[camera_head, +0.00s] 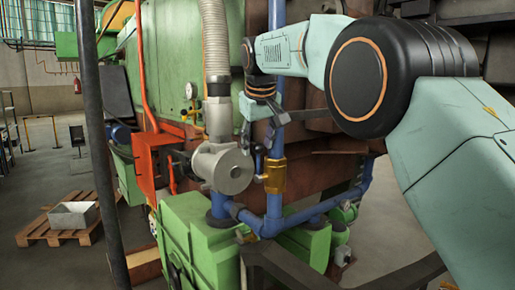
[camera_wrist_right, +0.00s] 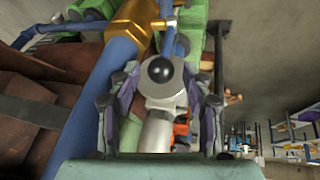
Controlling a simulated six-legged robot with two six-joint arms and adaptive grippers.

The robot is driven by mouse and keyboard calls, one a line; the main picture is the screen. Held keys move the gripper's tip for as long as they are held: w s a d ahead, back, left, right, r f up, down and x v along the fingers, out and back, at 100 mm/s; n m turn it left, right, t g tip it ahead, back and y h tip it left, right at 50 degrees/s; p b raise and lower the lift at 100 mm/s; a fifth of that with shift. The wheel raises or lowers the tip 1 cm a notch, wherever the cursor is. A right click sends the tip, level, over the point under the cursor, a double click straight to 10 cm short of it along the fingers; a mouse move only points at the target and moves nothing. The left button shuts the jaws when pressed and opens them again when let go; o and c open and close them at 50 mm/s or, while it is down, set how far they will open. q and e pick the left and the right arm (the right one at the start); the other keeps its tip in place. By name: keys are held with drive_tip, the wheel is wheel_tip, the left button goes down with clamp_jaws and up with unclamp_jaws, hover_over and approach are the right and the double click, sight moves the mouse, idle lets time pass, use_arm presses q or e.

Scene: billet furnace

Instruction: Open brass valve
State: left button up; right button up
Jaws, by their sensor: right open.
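The brass valve (camera_head: 274,177) sits on an upright blue pipe, right of a grey round housing, in the head view. In the right wrist view the brass valve (camera_wrist_right: 133,25) is at the top, left of centre. My right gripper (camera_head: 257,158) points down just above and slightly left of it, apart from it in the picture. In the wrist view my right gripper (camera_wrist_right: 161,90) is open, its fingers on either side of a black ball (camera_wrist_right: 160,70). I cannot tell whether the ball belongs to the valve's handle. My left gripper is in neither view.
The grey housing (camera_head: 226,168) with a corrugated hose (camera_head: 215,45) stands close left of the gripper. Blue pipes (camera_head: 270,225) run below, among green machine blocks (camera_head: 190,240). A dark post (camera_head: 97,130) stands left. A pallet (camera_head: 62,228) with a metal box lies on the floor.

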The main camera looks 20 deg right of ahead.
drive_tip(key=v, duration=0.6)
drive_tip(key=shift+s+r, duration=0.1)
drive_tip(key=shift+s, duration=0.1)
drive_tip(key=shift+s+a, duration=0.15)
